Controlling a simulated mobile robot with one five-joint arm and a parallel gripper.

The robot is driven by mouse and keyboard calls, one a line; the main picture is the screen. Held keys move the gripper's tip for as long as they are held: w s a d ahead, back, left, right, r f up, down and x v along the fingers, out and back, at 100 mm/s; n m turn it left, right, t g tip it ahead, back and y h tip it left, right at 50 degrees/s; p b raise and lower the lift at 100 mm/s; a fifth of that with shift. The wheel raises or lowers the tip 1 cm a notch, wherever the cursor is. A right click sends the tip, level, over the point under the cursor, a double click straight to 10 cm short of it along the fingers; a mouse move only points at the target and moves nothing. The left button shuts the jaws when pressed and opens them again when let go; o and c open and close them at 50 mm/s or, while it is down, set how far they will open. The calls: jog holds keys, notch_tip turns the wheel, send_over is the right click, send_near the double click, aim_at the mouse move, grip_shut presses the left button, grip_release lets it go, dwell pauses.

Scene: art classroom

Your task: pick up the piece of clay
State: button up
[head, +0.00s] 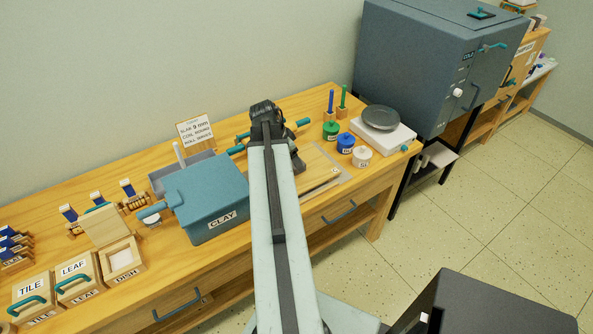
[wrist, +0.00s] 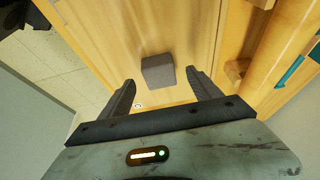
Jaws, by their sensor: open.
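The piece of clay (wrist: 158,72) is a small grey block on a light wooden board, seen in the wrist view just beyond my fingertips. My gripper (wrist: 160,86) is open, with one dark finger on either side of the line to the clay and nothing between them. The clay looks roughly centred between the fingers; I cannot tell the exact height gap. In the head view my arm reaches over the bench and its end (head: 272,125) hides the clay. A blue-grey box labelled CLAY (head: 208,200) stands left of my arm, its lid shut.
Green (head: 331,130), blue (head: 346,143) and white (head: 362,157) jars and a scale (head: 381,130) stand right of my arm. A wooden rolling pin with teal handles (head: 302,122) lies behind it. Moulds (head: 75,277) fill the left end. A kiln (head: 435,65) stands beyond the bench.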

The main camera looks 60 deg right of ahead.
jog(key=b+x, duration=0.2)
jog(key=x, duration=0.1)
jog(key=shift+f, duration=0.3)
jog(key=shift+r, duration=0.15)
grip_shut()
jog(key=shift+r, duration=0.1)
notch_tip(320, 180, up, 10)
jog(key=p, duration=1)
jog(key=shift+s, duration=0.1)
